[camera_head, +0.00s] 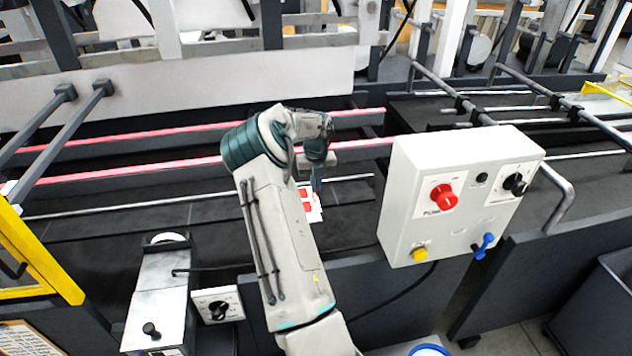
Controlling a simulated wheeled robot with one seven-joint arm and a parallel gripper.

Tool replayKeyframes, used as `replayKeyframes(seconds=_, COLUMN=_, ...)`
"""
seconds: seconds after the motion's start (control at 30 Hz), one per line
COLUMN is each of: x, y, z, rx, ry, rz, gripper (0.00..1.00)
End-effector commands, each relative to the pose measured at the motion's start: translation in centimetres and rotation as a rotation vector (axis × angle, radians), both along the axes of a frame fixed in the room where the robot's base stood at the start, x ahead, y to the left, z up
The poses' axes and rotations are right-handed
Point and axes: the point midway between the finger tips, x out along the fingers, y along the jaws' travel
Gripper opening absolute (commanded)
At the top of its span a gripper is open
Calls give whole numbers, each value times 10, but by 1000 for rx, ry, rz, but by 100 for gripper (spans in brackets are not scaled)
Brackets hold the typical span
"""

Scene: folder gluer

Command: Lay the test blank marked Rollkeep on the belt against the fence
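A white blank with red panels (308,205) shows at the middle of the machine, over the dark belt bed (90,232). Its left part is hidden behind my arm, and its marking is too small to read. My gripper (316,188) points down at the blank's upper edge. The fingers are small and dark, and I cannot tell whether they are shut on the blank or whether it touches the bed. A thin metal rail (130,207) runs along the bed behind the blank; I cannot tell if it is the fence.
A white control box (400,205) with a red button (444,197) and a blue-handled switch (485,245) stands close right of my gripper. Two pink-red strips (130,170) run behind. A grey metal unit (158,290) and yellow frame (35,260) stand at left.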

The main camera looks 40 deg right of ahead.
Motion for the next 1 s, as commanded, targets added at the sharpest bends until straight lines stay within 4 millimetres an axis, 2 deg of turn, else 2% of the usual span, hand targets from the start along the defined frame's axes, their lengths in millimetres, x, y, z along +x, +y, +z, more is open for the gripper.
replayKeyframes(seconds=1.0, x=7, y=-4, z=-3, rx=0, ry=0, rz=0, gripper=0)
